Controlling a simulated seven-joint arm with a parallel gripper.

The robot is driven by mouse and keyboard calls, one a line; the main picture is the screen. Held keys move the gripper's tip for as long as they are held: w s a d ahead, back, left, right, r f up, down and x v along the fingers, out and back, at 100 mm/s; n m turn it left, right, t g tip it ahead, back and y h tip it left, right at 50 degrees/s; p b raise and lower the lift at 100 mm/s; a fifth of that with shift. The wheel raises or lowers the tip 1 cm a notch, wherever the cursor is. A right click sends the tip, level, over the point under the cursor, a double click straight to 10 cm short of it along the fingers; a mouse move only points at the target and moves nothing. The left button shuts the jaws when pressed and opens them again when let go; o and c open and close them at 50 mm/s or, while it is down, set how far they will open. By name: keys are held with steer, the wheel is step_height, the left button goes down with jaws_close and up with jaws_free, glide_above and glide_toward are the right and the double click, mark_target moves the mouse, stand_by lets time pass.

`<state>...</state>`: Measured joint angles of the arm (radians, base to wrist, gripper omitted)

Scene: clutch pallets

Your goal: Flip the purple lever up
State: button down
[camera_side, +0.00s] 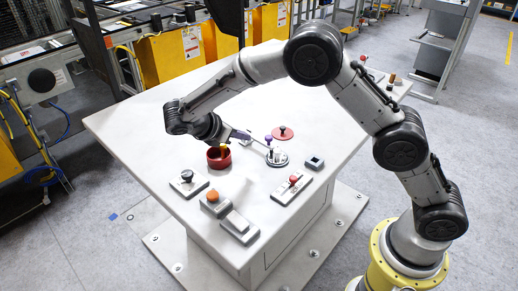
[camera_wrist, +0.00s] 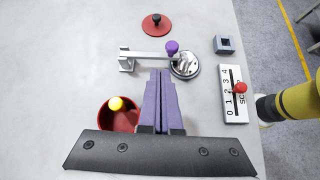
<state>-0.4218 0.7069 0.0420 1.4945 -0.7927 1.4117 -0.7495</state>
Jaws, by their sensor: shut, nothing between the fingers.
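A purple lever knob (camera_wrist: 172,47) sits on a round metal base (camera_wrist: 186,69) in the wrist view. A metal bar (camera_wrist: 150,57) runs left from the base to a small bracket. In the side view the purple knob (camera_side: 268,139) is near the table's middle, above the round base (camera_side: 278,159). My gripper (camera_wrist: 160,73) is shut and empty; its long fingers point toward the bar, their tips just below it in the wrist view. I cannot tell whether they touch it. In the side view my gripper (camera_side: 247,137) is left of the knob.
A numbered slider panel with a red knob (camera_wrist: 240,88) and a grey square block (camera_wrist: 224,44) are to the right. A red disc (camera_wrist: 157,25) lies beyond. Orange-button (camera_side: 212,196) and dark-knob (camera_side: 187,175) fixtures stand nearer the table's front.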

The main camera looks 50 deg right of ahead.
mark_target(258, 138)
steer(key=shift+s+a+f+n, duration=0.15)
steer(key=shift+a+f, duration=0.15)
steer(key=shift+f, duration=0.3)
steer(key=shift+s+a+f+n, duration=0.15)
steer(key=shift+a+f, duration=0.1)
steer(key=shift+f, duration=0.3)
steer(key=shift+a, duration=0.15)
steer(key=shift+f, duration=0.1)
steer(key=x, duration=1)
